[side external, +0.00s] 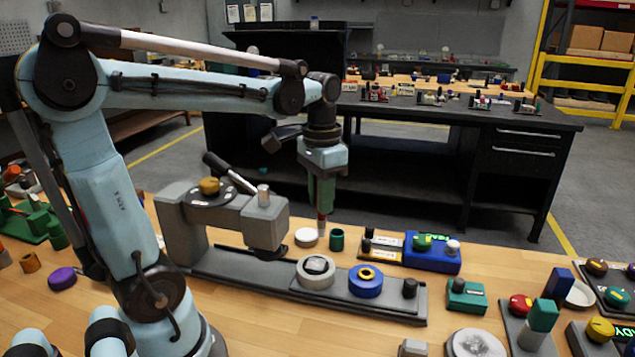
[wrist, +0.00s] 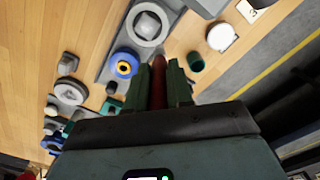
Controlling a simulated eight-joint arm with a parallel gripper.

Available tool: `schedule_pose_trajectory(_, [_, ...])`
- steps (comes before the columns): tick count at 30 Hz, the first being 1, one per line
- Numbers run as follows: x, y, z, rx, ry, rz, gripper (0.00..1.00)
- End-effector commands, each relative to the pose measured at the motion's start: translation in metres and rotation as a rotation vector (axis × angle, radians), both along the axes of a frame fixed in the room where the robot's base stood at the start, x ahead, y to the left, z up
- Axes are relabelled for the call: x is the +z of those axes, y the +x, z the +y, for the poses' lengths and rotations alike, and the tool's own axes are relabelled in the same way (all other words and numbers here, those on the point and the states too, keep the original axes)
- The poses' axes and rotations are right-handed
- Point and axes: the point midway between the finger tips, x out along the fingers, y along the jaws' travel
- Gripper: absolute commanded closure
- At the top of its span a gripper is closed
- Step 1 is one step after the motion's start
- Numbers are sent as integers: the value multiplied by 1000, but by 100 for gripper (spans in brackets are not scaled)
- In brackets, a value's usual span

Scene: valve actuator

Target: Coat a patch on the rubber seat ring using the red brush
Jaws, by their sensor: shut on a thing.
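My gripper (side external: 321,203) points down above the bench, behind the dark base plate (side external: 240,270). Its green fingers, also in the wrist view (wrist: 162,88), are shut on the red brush (wrist: 158,80). The brush (side external: 321,213) hangs roughly upright; its lower tip is near the white disc and green cup, and contact is unclear. On the plate sit a grey ring (side external: 315,272) around a silver square piece and a blue disc (side external: 366,282) with a yellow ring and dark centre. I cannot tell for sure which is the rubber seat ring. The brush is apart from both.
The grey press-like body (side external: 180,232) stands left of the brush. A white disc (side external: 306,238) and green cup (side external: 337,239) are close by. A dark knob (side external: 410,288) stands at the plate's right end. A blue tray (side external: 434,256) and green block (side external: 466,296) lie right.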

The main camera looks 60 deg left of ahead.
Motion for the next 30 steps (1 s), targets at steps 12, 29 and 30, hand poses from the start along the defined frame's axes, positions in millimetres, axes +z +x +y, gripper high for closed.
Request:
schedule_pose_trajectory(12, [32, 0, 0, 0, 0, 0, 100])
schedule_pose_trajectory(29, [33, 0, 0, 0, 0, 0, 100])
schedule_pose_trajectory(30, [33, 0, 0, 0, 0, 0, 100])
